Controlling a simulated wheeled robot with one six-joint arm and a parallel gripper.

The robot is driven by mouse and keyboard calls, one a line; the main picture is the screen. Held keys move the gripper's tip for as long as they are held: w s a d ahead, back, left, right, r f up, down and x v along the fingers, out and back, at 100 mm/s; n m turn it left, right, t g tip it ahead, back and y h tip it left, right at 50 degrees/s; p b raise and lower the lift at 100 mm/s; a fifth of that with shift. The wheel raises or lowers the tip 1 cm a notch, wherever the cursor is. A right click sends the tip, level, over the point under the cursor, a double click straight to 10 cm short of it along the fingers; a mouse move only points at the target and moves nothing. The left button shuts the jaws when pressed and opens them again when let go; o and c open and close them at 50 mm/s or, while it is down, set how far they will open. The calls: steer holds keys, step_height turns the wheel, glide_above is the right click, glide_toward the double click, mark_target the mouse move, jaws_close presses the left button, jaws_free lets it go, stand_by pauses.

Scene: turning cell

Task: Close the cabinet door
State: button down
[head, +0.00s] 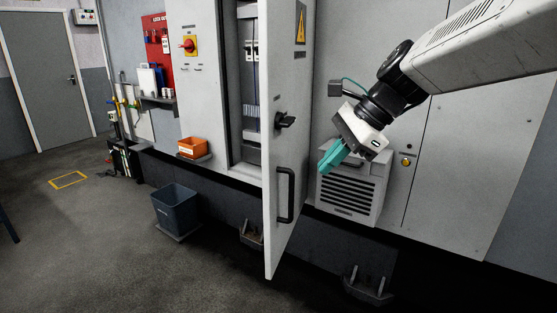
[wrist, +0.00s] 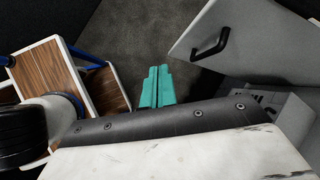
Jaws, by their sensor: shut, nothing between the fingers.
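The cabinet door (head: 286,90) is a tall light grey panel standing open, swung out toward me. It carries a black bar handle (head: 285,195), a black latch knob and a yellow warning sign. The cabinet (head: 212,100) shows breakers and wiring inside its opening to the left of the door. My gripper (head: 326,168) has teal fingers, is shut and empty, and is to the right of the door, apart from it in the picture. In the wrist view the shut fingers (wrist: 157,85) point over the floor, with the door (wrist: 235,35) and its handle to their upper right.
A grey louvred unit (head: 350,190) is on the wall right of the door. An orange bin (head: 193,147) sits on a small shelf and a blue-grey waste bin (head: 176,208) stands below. In the wrist view, wooden steps (wrist: 45,70) stand left. The floor at left is mostly clear.

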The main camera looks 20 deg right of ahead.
steer(key=w+d+r+m+t+y, duration=0.1)
steer(key=w+d+r+m+t, duration=0.1)
steer(key=w+d+m, duration=0.3)
steer(key=m, duration=0.1)
glide_toward(273, 169)
steer(key=x, duration=0.5)
steer(key=shift+s+d+f, duration=0.15)
steer(key=shift+s+f, duration=0.1)
steer(key=shift+f, duration=0.05)
steer(key=shift+w+a, duration=0.4)
steer(key=shift+a, duration=0.05)
